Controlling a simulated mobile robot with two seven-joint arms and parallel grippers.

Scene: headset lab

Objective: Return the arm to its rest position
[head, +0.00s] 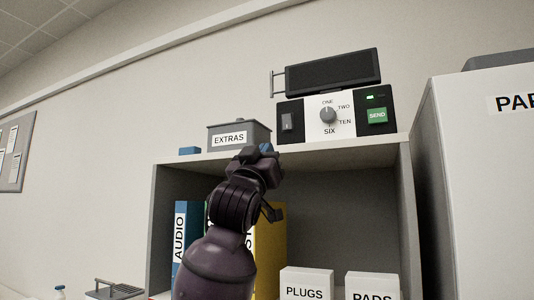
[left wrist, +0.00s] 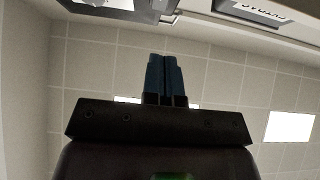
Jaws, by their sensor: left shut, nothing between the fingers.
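My left arm rises from the bottom of the head view in front of the shelf. My left gripper (head: 266,149) is at the height of the shelf's top, in front of the grey EXTRAS box and partly overlapping its lower edge in the picture. In the left wrist view its two blue fingers (left wrist: 164,75) are pressed together with nothing between them, with the ceiling behind. Whether the gripper touches the shelf edge cannot be told. My right gripper is not in view.
The EXTRAS box (head: 238,134), a small blue block (head: 190,151) and a control panel (head: 334,116) with a dark screen (head: 333,71) stand on the shelf (head: 388,153). Binders (head: 271,255) and white PLUGS (head: 306,282) and PADS boxes are below. A white cabinet (head: 490,190) stands at right.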

